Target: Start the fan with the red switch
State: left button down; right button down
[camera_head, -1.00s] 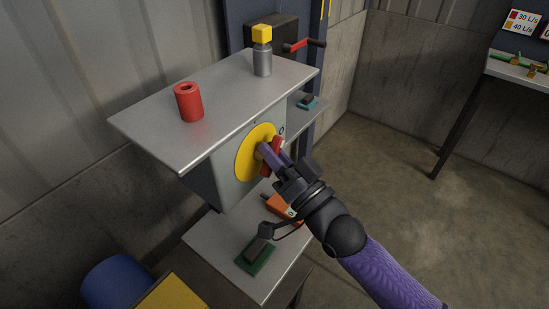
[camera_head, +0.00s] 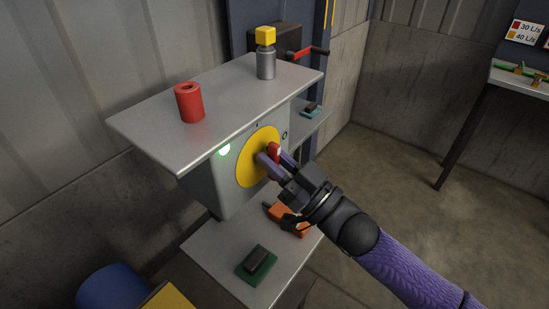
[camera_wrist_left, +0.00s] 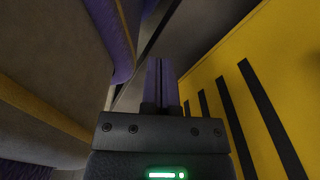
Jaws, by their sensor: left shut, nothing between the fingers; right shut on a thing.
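The red switch (camera_head: 274,150) sits on a round yellow plate (camera_head: 247,168) on the side of a grey box (camera_head: 226,183) under the top shelf. My right gripper (camera_head: 272,160) is shut on the red switch, and its fingers hide part of it. My left gripper (camera_wrist_left: 161,68) is shut and empty in the left wrist view, beside a yellow surface with black stripes. I cannot pick out a fan in these views.
On the top shelf (camera_head: 145,125) stand a red cylinder (camera_head: 189,104) and a grey bottle with a yellow cap (camera_head: 266,60). A lower shelf (camera_head: 222,258) holds a green pad with a dark block (camera_head: 257,263) and an orange tool (camera_head: 287,221). Open floor lies to the right.

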jog(key=shift+f, duration=0.3)
jog(key=c, duration=0.9)
grip_release()
jog(key=shift+o, duration=1.3)
jog(key=shift+r, duration=0.15)
jog(key=v, duration=1)
